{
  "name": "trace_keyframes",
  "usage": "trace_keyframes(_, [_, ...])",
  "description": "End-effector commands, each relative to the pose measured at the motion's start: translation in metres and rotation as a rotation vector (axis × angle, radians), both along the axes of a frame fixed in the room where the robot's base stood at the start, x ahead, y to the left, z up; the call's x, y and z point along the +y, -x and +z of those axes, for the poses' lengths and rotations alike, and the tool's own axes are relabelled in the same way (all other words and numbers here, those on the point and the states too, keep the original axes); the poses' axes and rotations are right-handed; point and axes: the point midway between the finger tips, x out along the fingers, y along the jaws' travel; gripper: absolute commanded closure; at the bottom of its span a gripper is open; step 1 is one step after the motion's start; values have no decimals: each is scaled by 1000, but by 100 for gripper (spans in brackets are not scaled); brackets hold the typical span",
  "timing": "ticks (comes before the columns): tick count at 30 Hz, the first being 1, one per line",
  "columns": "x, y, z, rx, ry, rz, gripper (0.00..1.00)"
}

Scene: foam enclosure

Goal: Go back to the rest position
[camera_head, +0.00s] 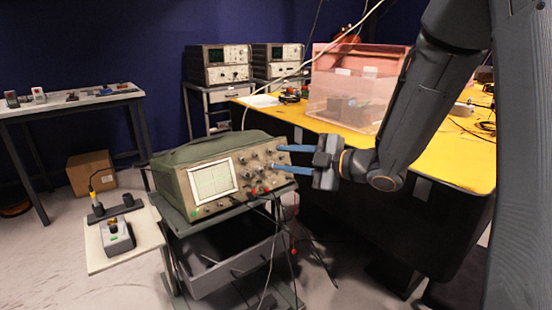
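My gripper (283,160) is at the centre of the head view, with its two blue fingers apart and nothing between them that I can make out. The fingers point left, at the right end of the front panel of a green oscilloscope (212,165). The fingertips overlap the knob area in the picture; whether they touch it I cannot tell. The oscilloscope stands on a dark cart (225,262) with a grey bin below. My arm comes in from the upper right.
A yellow-topped bench (445,150) with a pink clear box (352,88) lies behind my arm. A side board (125,240) holds a small control box (117,236). A table (70,105) stands at left, a cardboard box (91,172) beneath. Cables hang before the cart. Floor at lower left is clear.

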Motion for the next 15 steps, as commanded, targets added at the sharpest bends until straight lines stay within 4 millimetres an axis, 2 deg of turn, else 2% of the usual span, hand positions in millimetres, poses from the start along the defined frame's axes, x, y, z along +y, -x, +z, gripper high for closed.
trace_keyframes(11, [-3, 1, 0, 5, 2, -6, 71])
trace_keyframes(15, [-15, -6, -2, 68, 22, -104, 71])
